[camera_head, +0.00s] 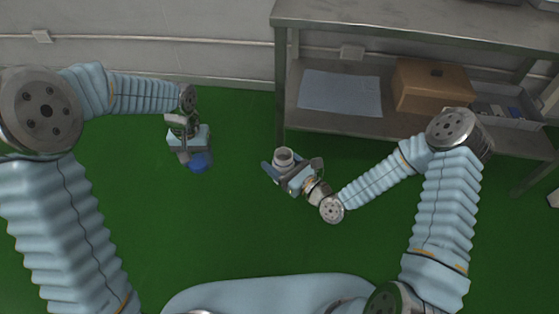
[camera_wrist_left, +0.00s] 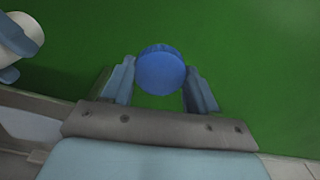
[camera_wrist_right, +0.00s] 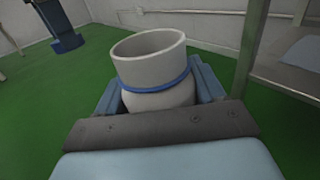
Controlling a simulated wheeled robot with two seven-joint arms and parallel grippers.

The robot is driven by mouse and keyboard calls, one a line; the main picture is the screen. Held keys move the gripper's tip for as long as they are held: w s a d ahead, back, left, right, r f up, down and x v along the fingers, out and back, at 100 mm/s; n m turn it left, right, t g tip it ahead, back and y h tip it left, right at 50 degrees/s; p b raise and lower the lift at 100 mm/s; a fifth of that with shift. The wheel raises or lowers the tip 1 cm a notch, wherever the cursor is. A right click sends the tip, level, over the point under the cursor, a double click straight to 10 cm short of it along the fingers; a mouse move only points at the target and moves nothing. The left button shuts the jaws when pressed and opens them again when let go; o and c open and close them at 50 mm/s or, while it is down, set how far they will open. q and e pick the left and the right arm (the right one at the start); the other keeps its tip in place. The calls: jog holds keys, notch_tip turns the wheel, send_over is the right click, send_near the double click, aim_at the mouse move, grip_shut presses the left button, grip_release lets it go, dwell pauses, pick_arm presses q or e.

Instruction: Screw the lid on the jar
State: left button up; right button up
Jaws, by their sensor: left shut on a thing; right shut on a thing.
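A blue lid (camera_head: 199,161) is held between the fingers of my left gripper (camera_head: 194,158), in the air over the green floor. It also shows as a ribbed blue disc in the left wrist view (camera_wrist_left: 160,70). A whitish jar (camera_head: 283,157) with a blue ring around its neck is held by my right gripper (camera_head: 284,168). In the right wrist view the jar (camera_wrist_right: 155,72) is upright with its mouth open and uncovered, and both fingers of the right gripper (camera_wrist_right: 160,95) are at its sides. Lid and jar are apart, the lid to the left of the jar in the head view.
A metal shelf table (camera_head: 420,24) stands at the back right. Its lower shelf holds a blue-grey sheet (camera_head: 341,93), a cardboard box (camera_head: 432,86) and a grey bin (camera_head: 506,106). The wall runs along the back. Open green floor (camera_head: 230,220) lies below and between the grippers.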

pick_arm(q)
jog(key=w+d+r+m, duration=0.1)
jog(key=d+r+m, duration=0.1)
jog(key=d, duration=0.4)
jog(key=w+d+r+m, duration=0.1)
jog(key=d+r+m, duration=0.15)
jog(key=d, duration=0.45)
jog(key=m, duration=0.2)
send_near(284, 150)
jog(key=s, duration=0.2)
jog(key=shift+s+a, duration=0.15)
jog(key=shift+f, duration=0.1)
jog(key=shift+f, duration=2)
jog(key=shift+f, duration=0.85)
jog(key=shift+f, duration=0.6)
